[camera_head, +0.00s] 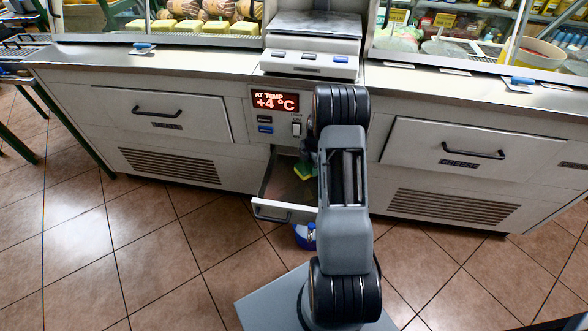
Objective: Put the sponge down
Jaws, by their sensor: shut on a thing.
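A green and yellow sponge (304,171) shows just left of my arm, over the open drawer (268,206) below the temperature display. My gripper (309,163) is mostly hidden behind my own arm; a dark part of it shows right at the sponge. It is shut on the sponge. I cannot tell whether the sponge touches the drawer's floor or is held above it. The right part of the drawer is hidden by my arm.
A scale (312,52) stands on the counter above the display panel (276,103). Closed drawers with black handles flank it left (157,112) and right (444,150). A blue and white container (305,235) stands on the tiled floor under the open drawer. Glass food cases line the back.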

